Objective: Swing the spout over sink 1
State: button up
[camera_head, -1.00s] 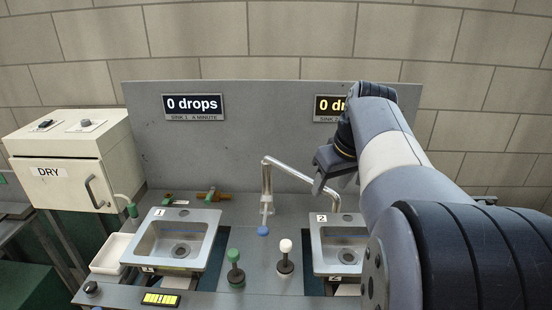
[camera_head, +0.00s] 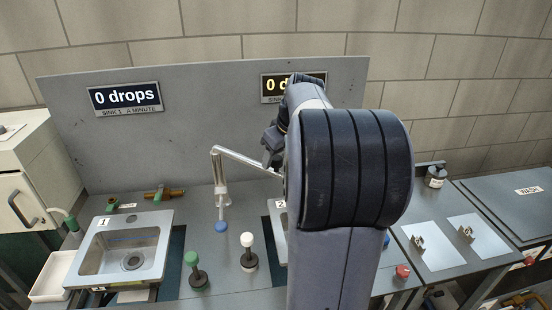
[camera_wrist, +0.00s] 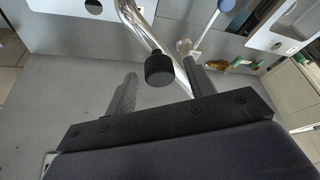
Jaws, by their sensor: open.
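The chrome spout (camera_head: 245,160) rises from its post between the sinks, and its arm points right, toward sink 2 (camera_head: 279,213). Sink 1 (camera_head: 156,218) is to the left with nothing over its basin. My gripper (camera_head: 272,143) is at the outer part of the spout, partly hidden by my arm. In the wrist view, my gripper (camera_wrist: 161,86) is open. The chrome pipe (camera_wrist: 138,25) runs between its two fingers, with a black cylindrical piece (camera_wrist: 159,71) on or beside it. I cannot tell whether the fingers touch the pipe. My arm hides most of sink 2.
A green knob (camera_head: 196,258), a white knob (camera_head: 247,240) and a blue knob (camera_head: 222,227) stand between the sinks. A grey back panel (camera_head: 190,140) with drop displays is close behind the spout. The space above sink 1 is clear. A cream DRY box (camera_head: 30,175) stands at far left.

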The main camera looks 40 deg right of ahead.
jog(key=shift+x, duration=0.85)
jog(key=shift+c, duration=0.3)
grip_shut()
